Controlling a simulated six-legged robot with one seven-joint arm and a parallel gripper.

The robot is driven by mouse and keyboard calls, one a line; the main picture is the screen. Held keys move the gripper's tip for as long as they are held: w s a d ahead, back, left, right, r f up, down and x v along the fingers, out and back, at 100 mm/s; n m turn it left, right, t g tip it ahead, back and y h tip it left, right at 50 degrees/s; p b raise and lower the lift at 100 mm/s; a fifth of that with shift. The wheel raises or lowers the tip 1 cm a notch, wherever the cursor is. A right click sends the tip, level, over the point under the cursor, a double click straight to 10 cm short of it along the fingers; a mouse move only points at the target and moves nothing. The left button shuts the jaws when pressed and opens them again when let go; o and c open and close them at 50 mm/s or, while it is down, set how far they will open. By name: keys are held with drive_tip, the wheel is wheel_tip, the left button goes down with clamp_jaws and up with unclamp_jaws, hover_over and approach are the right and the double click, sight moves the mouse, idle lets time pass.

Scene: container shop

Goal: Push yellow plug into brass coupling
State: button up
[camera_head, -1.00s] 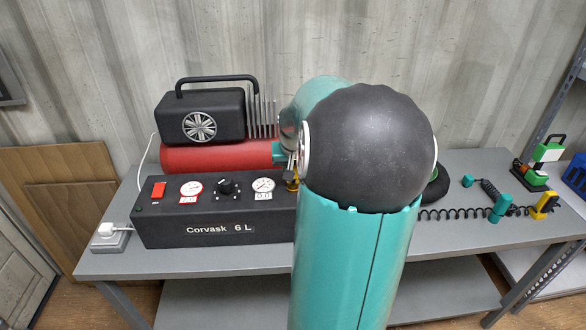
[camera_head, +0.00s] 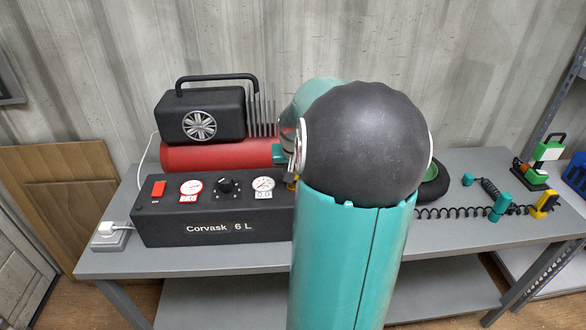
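A black compressor panel labelled "Corvask 6 L" (camera_head: 215,225) stands on the bench. A small yellow-brass piece (camera_head: 291,183) shows at its right end, just left of my arm. I cannot tell whether it is the brass coupling or part of the plug. My teal arm with its large black joint covers the area right of the panel. My gripper is hidden behind it, so its fingers and anything in them do not show. A yellow and black piece (camera_head: 544,204) lies at the bench's right end; I cannot tell if it is the yellow plug.
A red tank (camera_head: 215,157) and black motor housing (camera_head: 202,117) stand behind the panel. A coiled black hose (camera_head: 450,213) and teal fitting (camera_head: 500,208) lie right of my arm. A green-topped black disc (camera_head: 431,172) is partly hidden. The bench's front right (camera_head: 470,238) is clear.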

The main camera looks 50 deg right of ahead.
drive_tip(key=shift+f, duration=0.1)
drive_tip(key=o, duration=1)
drive_tip(key=v, duration=1.3)
drive_tip(key=shift+s+a+r, duration=0.1)
drive_tip(key=shift+s+r, duration=0.1)
drive_tip(key=shift+r, duration=0.1)
